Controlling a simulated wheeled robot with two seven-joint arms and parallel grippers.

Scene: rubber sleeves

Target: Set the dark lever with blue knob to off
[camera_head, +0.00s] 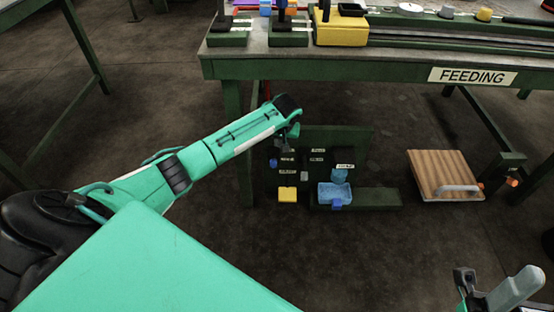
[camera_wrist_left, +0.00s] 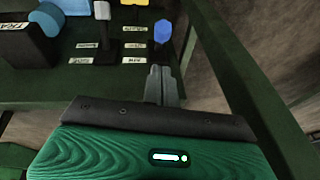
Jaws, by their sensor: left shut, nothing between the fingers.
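The dark lever's blue knob (camera_wrist_left: 162,31) shows in the left wrist view, above my fingertips, on a dark green panel (camera_wrist_left: 45,82). Its dark shaft (camera_wrist_left: 154,49) runs down toward the panel beside small pale labels, too small to read surely. A small blue spot (camera_head: 273,163) on the panel in the head view looks like the same knob. My left gripper (camera_wrist_left: 162,72) is shut and empty, its tips just below the lever in the picture; whether they touch it I cannot tell. In the head view it (camera_head: 292,132) is partly hidden behind its wrist. My right gripper (camera_head: 466,280) shows at the lower right edge, jaws unclear.
A second lever with a grey knob (camera_wrist_left: 102,11) stands left of the blue one. A blue tray (camera_head: 326,190), a yellow block (camera_head: 287,194) and a wooden board (camera_head: 445,170) sit low down. The FEEDING table (camera_head: 385,70) overhangs the panel.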

